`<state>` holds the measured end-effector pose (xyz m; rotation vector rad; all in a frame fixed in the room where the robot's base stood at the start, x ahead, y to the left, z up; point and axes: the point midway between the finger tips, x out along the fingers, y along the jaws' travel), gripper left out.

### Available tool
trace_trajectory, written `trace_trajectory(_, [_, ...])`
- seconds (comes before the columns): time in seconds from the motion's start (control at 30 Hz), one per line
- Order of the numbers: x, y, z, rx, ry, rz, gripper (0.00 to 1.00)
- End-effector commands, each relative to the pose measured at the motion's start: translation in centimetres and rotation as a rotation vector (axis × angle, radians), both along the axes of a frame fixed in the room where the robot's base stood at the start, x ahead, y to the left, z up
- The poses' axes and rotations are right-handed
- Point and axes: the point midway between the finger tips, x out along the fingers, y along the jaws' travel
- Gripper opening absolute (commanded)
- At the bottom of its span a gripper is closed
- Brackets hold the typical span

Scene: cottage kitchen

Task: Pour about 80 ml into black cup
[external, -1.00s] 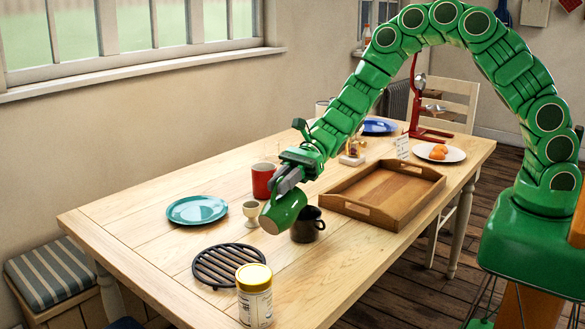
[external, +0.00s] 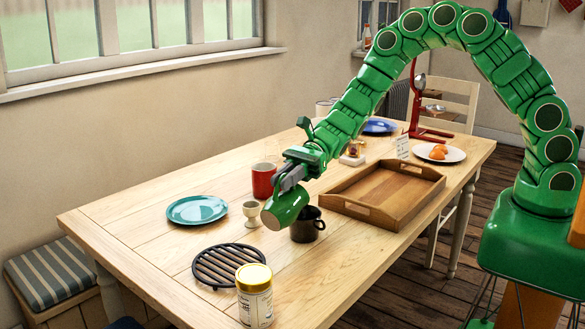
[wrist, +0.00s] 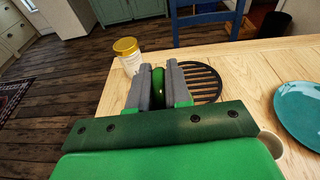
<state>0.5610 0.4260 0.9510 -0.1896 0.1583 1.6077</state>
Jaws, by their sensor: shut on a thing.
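My gripper (external: 290,178) is shut on a green vessel (external: 284,208), which hangs tilted with its pale base side facing the camera in the external view. A bit of the green vessel (wrist: 158,82) shows between the fingers in the wrist view. The black cup (external: 307,226) stands upright on the table, just right of and partly behind the vessel. Its inside and any liquid stream are hidden, so I cannot tell whether anything is flowing.
Close by stand a red mug (external: 263,180), a cream egg cup (external: 251,213), a teal plate (external: 197,209), a black trivet (external: 214,267) and a yellow-lidded jar (external: 255,297). A wooden tray (external: 350,208) lies right of the cup. Bare table (external: 150,255) is at left.

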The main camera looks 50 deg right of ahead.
Motion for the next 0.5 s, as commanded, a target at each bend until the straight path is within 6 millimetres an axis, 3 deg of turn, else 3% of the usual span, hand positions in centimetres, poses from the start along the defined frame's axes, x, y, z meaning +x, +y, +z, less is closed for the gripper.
trace_trajectory(0.2, [-0.2, 2.3, -0.5, -0.112, -0.012, 0.003, 0.00])
trace_trajectory(0.5, [-0.2, 4.1, -2.6, -0.368, -0.024, 0.002, 0.00])
